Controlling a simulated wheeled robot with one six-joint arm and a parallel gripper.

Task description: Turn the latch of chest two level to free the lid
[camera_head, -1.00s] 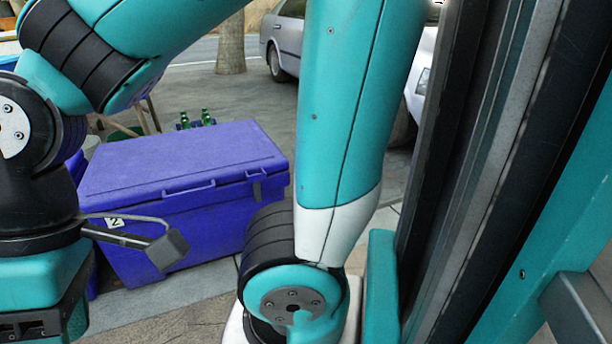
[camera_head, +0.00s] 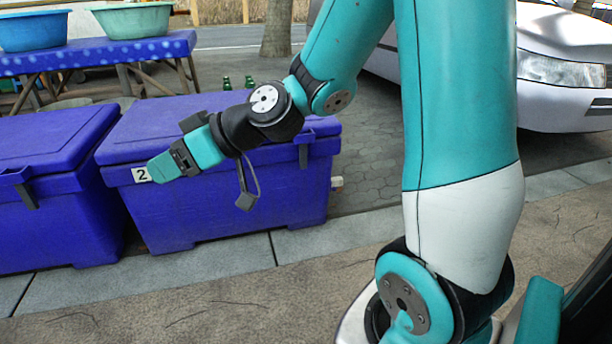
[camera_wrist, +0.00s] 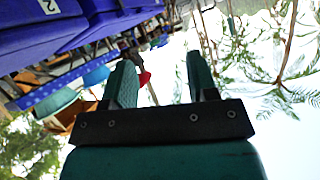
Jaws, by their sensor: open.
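Chest two (camera_head: 230,215) is a blue lidded box with a white "2" label (camera_head: 141,174) at the left of its front. Its lid looks shut. A dark latch (camera_head: 303,152) hangs upright at the right of its front. My gripper (camera_head: 158,170) points left in front of the chest, close to the label in the picture; I cannot tell the gap. In the wrist view my gripper (camera_wrist: 163,80) has its two teal fingers apart with nothing held. Chest two (camera_wrist: 25,28) shows there only at the upper left, outside the fingers. No latch is between the fingers.
Another blue chest (camera_head: 55,150) stands close at the left, with its own dark latch (camera_head: 27,195). Behind are a blue spotted table (camera_head: 90,55) with basins (camera_head: 132,20), green bottles (camera_head: 227,84) and a white car (camera_head: 560,75). Pavement (camera_head: 230,300) in front is clear.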

